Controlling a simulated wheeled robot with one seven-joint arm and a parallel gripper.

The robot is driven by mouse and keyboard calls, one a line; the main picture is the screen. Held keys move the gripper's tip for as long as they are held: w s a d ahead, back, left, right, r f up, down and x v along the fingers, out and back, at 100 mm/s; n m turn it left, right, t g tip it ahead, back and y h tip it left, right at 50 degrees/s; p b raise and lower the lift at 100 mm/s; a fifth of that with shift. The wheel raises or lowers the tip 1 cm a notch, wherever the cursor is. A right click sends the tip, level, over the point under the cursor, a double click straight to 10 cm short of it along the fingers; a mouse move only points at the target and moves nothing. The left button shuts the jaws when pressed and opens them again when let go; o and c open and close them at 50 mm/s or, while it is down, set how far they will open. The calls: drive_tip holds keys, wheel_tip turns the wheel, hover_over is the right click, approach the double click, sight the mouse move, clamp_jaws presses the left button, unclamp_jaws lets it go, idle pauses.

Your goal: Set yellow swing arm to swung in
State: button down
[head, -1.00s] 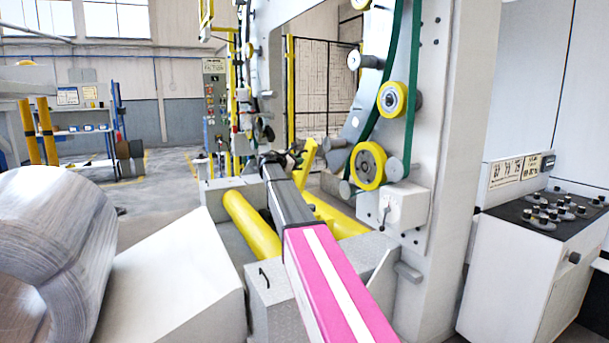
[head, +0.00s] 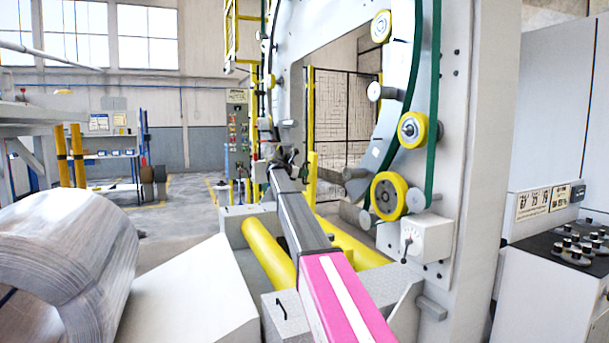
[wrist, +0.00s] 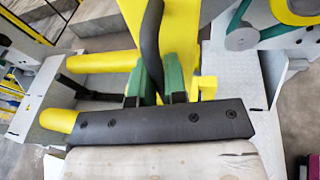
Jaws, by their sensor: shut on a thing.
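The yellow swing arm (head: 312,177) stands about upright in the head view, just right of my gripper (head: 284,158) at the far end of my dark and pink arm. In the wrist view the swing arm (wrist: 181,45) is a broad yellow bar with a black curved handle (wrist: 152,35) on its left side. My gripper's green fingers (wrist: 160,80) are closed around the lower part of this handle. The black crosspiece of my gripper hides what lies below the fingers. The exact contact is small and dark in the head view.
Yellow rollers (head: 268,250) lie low on both sides of my arm. A white ring frame (head: 470,120) with yellow wheels and a green belt rises at right. A wrapped coil (head: 65,250) lies at left. A control desk (head: 545,290) stands far right.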

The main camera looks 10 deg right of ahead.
drive_tip(key=shift+w+a+r, duration=0.1)
drive_tip(key=shift+w+r, duration=0.05)
drive_tip(key=shift+w, duration=0.3)
drive_tip(key=c, duration=1.2)
unclamp_jaws()
drive_tip(key=shift+w, duration=0.1)
drive_tip(key=shift+o, duration=0.2)
drive_tip(key=shift+s+a, duration=0.1)
drive_tip(key=shift+s, duration=0.1)
drive_tip(key=v, duration=1)
drive_tip(key=shift+a, duration=0.2)
drive_tip(key=shift+s, duration=0.1)
